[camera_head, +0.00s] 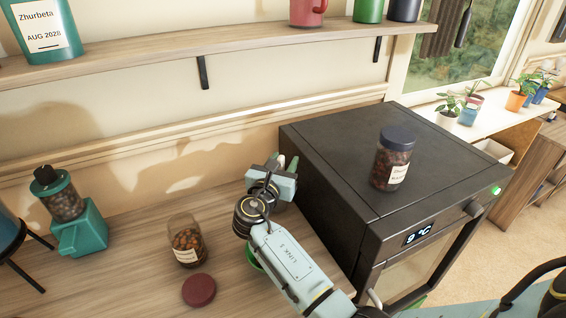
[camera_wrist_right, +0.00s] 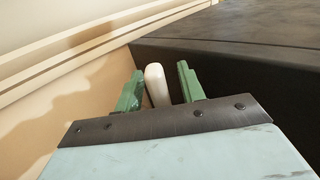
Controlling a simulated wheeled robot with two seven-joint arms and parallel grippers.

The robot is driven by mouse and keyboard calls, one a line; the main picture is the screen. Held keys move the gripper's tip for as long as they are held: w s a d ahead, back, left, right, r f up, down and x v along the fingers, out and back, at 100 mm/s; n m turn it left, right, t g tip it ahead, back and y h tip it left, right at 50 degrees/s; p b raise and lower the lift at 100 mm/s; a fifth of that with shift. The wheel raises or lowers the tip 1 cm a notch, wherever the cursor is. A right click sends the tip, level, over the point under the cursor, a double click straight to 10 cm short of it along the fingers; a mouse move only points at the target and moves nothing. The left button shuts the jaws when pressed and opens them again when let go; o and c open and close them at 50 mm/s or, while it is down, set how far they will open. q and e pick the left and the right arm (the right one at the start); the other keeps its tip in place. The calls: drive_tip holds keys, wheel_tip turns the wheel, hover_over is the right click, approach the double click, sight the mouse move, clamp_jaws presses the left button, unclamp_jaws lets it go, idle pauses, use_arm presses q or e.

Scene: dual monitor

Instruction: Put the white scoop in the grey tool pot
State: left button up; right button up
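My right gripper (camera_head: 284,166) is between the wall and the black appliance, at the back of the counter. In the right wrist view, its two green fingers (camera_wrist_right: 159,88) are apart. A rounded cream-white handle end, likely the white scoop (camera_wrist_right: 156,84), stands upright between them, nearer the left finger, with a gap on the right. Only this upper end shows; the rest is hidden behind the gripper body. I cannot make out the grey tool pot in either view. My left gripper is not in view.
The black appliance (camera_head: 345,180) with a jar (camera_head: 392,158) on top stands right of my right gripper. An open jar of beans (camera_head: 186,243), a dark red lid (camera_head: 199,290) and a teal grinder (camera_head: 80,235) stand left. A shelf (camera_head: 150,49) runs above.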

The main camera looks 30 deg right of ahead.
drive_tip(key=shift+s+a, duration=0.1)
drive_tip(key=p+v, duration=0.4)
drive_tip(key=v, duration=0.5)
drive_tip(key=shift+s+a, duration=0.25)
drive_tip(key=shift+a, duration=0.05)
